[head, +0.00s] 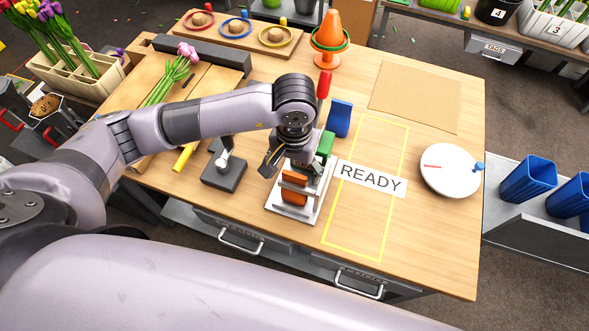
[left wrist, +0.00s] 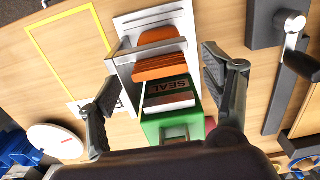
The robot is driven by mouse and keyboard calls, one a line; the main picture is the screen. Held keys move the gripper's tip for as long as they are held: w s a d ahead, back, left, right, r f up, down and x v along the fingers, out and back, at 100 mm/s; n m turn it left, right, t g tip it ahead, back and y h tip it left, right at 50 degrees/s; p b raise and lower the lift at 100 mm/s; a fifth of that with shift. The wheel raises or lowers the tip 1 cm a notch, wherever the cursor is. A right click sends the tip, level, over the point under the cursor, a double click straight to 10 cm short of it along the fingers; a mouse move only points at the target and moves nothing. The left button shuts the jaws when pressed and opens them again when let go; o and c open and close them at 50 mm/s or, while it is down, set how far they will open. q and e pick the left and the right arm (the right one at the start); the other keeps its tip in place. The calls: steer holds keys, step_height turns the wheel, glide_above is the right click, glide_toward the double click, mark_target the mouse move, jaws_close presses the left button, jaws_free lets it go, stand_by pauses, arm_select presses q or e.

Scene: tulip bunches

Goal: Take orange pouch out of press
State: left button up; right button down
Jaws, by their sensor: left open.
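The press (head: 279,207) has a pale base plate, metal bars and a green block (head: 326,144). It stands near the table's front edge, left of the READY label. The orange pouch (head: 293,197) sits in the press, partly hidden by a metal bar. In the left wrist view the pouch (left wrist: 160,67) lies between the bar and a plate marked SEAL (left wrist: 170,86). My left gripper (head: 288,166) is open above the press. In the wrist view its fingers (left wrist: 162,70) stand on either side of the pouch, apart from it. My right gripper is not in view.
A yellow-outlined area (head: 383,150) with a READY label (head: 371,179) lies right of the press, empty otherwise. A dark stand with a lever (head: 224,172) is close on the left. A blue block (head: 340,118) stands behind; a white disc (head: 449,171) lies at the right.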

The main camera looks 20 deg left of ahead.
arm_select(q)
steer(key=shift+f, duration=1.2)
steer(key=shift+c, duration=0.3)
steer(key=c, duration=1.2)
steer(key=shift+c, duration=0.2)
steer(key=shift+r, duration=0.2)
